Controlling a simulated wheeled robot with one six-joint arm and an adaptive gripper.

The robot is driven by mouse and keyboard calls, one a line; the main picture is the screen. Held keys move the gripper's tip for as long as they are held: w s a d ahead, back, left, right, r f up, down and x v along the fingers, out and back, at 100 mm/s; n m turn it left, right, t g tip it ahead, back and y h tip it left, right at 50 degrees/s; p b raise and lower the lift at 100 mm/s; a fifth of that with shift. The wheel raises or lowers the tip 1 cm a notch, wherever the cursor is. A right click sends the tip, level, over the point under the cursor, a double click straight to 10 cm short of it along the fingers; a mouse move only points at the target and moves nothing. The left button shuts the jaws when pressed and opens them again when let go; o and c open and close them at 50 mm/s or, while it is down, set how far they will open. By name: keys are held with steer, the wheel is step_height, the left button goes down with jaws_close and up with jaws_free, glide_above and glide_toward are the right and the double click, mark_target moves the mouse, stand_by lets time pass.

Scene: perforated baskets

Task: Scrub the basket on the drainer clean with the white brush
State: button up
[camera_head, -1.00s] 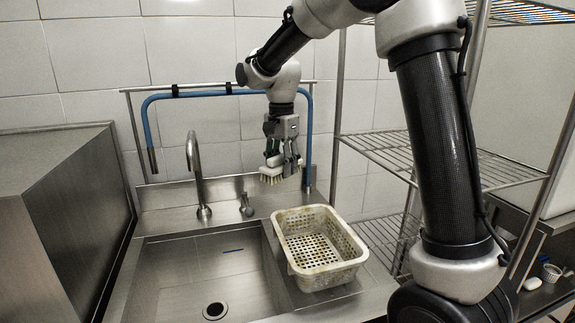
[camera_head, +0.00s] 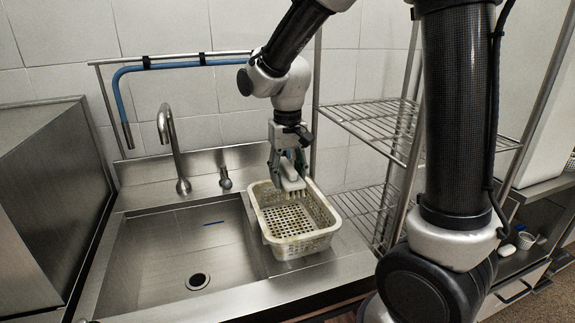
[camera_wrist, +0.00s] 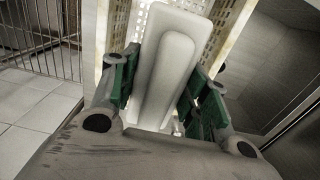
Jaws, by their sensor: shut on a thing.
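A cream perforated basket (camera_head: 293,243) stands upright on the drainer (camera_head: 345,262) to the right of the sink. Brownish-yellow stains show on its rim and floor. My gripper (camera_head: 287,172) is shut on the white brush (camera_head: 290,178), which points bristles down over the back part of the basket. The bristles are at about rim height; I cannot tell if they touch the basket. In the wrist view the brush's white back (camera_wrist: 168,62) lies between the green finger pads, and part of the basket's perforated wall (camera_wrist: 228,25) shows beyond it.
A blue hose (camera_head: 122,95) hangs on a rail behind. A wire shelf rack (camera_head: 375,125) stands close on the right, and a steel cabinet (camera_head: 50,190) at far left.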

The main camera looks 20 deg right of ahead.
glide_toward(288, 221)
steer(key=shift+f, duration=2.65)
steer(key=shift+f, duration=0.55)
